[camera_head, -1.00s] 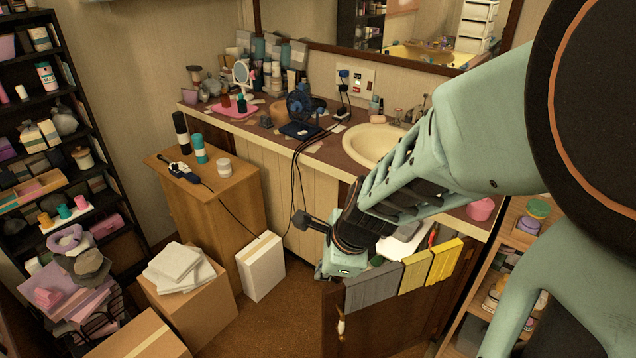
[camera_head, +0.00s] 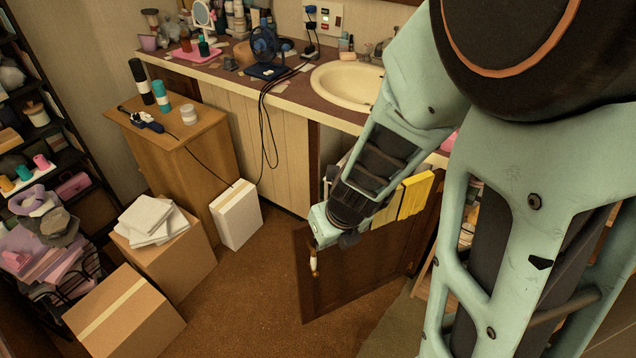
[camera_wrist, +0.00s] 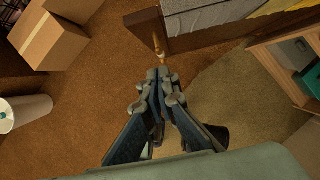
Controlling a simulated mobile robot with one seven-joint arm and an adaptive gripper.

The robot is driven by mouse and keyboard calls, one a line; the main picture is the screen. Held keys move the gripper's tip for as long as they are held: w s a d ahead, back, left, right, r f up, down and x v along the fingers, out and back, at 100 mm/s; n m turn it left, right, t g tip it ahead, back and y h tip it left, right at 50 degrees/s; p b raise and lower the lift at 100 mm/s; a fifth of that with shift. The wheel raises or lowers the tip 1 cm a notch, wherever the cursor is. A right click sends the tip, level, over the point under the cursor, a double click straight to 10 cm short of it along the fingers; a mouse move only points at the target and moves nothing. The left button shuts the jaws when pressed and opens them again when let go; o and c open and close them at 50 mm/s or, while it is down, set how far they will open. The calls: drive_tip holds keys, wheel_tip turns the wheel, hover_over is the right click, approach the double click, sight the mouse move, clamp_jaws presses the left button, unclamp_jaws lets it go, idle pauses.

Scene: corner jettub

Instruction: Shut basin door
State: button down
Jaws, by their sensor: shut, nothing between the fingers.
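The basin door (camera_head: 355,275) is a dark brown wooden panel standing open, out from the counter front below the basin (camera_head: 350,85). Its pale handle (camera_head: 314,262) is near the free edge. Yellow towels (camera_head: 415,195) hang over its top. In the wrist view the door's edge (camera_wrist: 150,32), its handle (camera_wrist: 158,42) and a grey towel (camera_wrist: 205,22) show at the top. My gripper (camera_wrist: 160,76) is shut and empty, its tips close to the handle; I cannot tell whether they touch. In the head view my arm hides part of the door's top, and the fingers are not clear.
A white box (camera_head: 236,215) stands by the counter. Cardboard boxes (camera_head: 125,310) and a wooden cabinet (camera_head: 185,150) are to the left. An open shelf (camera_wrist: 290,65) is at the right in the wrist view. The brown floor (camera_head: 250,300) left of the door is clear.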

sight(308, 241)
drive_tip(key=b+x, duration=0.5)
drive_tip(key=x, duration=0.3)
drive_tip(key=shift+s+d, duration=0.1)
drive_tip(key=shift+w+a+r, duration=0.1)
drive_tip(key=shift+w+a, duration=0.15)
drive_tip(key=shift+w, duration=0.4)
drive_tip(key=shift+w+a+r, duration=0.1)
drive_tip(key=shift+w+a, duration=0.2)
drive_tip(key=shift+w, duration=0.3)
drive_tip(key=shift+w+a+r, duration=0.1)
drive_tip(key=shift+w+a, duration=0.15)
drive_tip(key=shift+w, duration=0.4)
drive_tip(key=shift+w, duration=0.1)
